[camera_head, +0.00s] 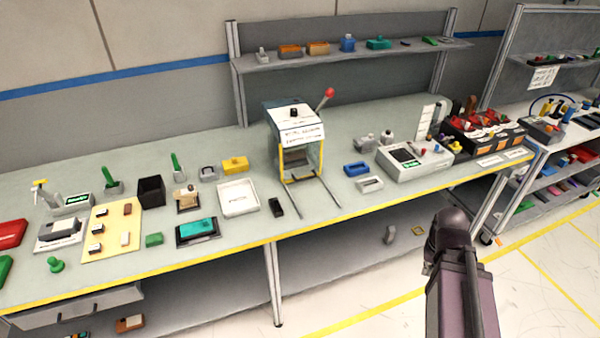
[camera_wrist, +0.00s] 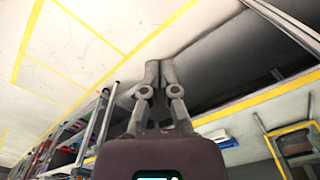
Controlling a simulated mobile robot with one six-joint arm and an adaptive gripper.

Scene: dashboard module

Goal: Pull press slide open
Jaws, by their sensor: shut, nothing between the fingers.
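The press (camera_head: 297,133) stands near the middle of the bench, a box with a white label, a black knob on top and a red-knobbed lever (camera_head: 325,98) at its right. Its slide (camera_head: 301,163) has a yellow frame at the press front and sits back at the body. Two bare rails (camera_head: 323,190) run forward from it towards the bench edge. A yellow frame, seemingly the press's, shows in the wrist view (camera_wrist: 291,141). My gripper (camera_wrist: 160,68) is shut and empty, apart from the press, in front of the bench at the right; its fingers are mostly hidden in the head view.
The bench's yellow front edge (camera_head: 220,257) lies between my arm and the press. A black block (camera_head: 276,207) and a white tray (camera_head: 238,199) stand left of the rails. Blue and grey blocks (camera_head: 356,169) and a control box (camera_head: 414,160) stand to the right.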

